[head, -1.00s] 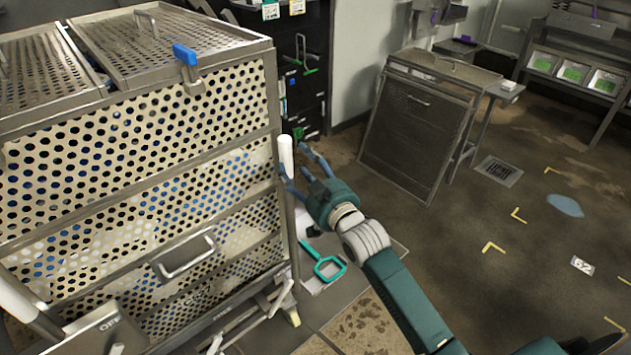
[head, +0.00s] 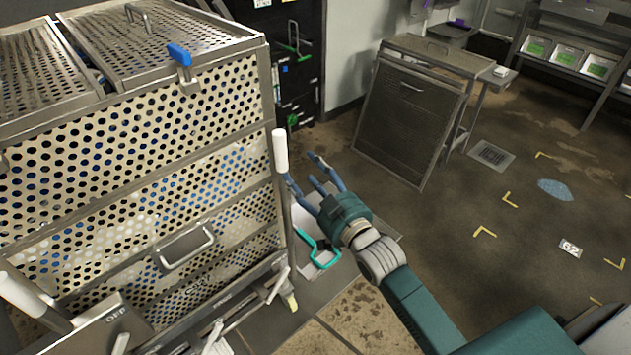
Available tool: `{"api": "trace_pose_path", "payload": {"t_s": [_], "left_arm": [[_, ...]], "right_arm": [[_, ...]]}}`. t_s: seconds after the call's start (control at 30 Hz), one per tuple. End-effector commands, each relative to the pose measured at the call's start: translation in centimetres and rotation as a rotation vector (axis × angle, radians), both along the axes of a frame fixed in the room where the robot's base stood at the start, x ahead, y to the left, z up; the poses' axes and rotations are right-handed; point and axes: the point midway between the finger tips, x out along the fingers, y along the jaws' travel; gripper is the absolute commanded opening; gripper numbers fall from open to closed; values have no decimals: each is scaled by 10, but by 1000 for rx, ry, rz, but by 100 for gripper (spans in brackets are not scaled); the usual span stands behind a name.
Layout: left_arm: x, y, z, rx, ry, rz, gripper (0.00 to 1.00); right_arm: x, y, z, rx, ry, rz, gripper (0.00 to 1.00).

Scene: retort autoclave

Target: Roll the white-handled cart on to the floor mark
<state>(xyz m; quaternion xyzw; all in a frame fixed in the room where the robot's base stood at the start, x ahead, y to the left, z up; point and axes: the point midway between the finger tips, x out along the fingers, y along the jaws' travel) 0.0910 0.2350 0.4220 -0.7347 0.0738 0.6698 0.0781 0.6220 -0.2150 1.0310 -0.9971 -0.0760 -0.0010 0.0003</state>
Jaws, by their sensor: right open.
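The cart (head: 130,176) is a large perforated metal basket cart on the left of the head view. It has one white handle (head: 280,151) upright at its right corner and another white handle (head: 24,294) at the lower left. My right gripper (head: 302,172) is open, with blue fingers just right of the right handle. It holds nothing, and I cannot tell whether a finger touches the handle. The floor mark may be the yellow corner marks (head: 484,231) near a number plate (head: 571,248) on the right floor. My left gripper is not in view.
A blue clip (head: 179,54) sits on the cart's top edge. A leaning mesh panel (head: 408,119) and side table stand beyond. A teal-handled item (head: 318,245) lies beside the cart. A floor drain (head: 491,155) and a bluish puddle (head: 562,190) are at right, where the floor is mostly open.

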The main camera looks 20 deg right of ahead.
Motion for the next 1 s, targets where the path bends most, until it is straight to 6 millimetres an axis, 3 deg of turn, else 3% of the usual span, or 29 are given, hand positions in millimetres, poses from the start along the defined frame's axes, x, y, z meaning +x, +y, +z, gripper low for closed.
{"api": "trace_pose_path", "payload": {"t_s": [0.5,1.0], "left_arm": [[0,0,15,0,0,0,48],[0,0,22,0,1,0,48]], "right_arm": [[-35,-5,1,0,1,0,56],[-37,-6,1,0,2,0,56]]}}
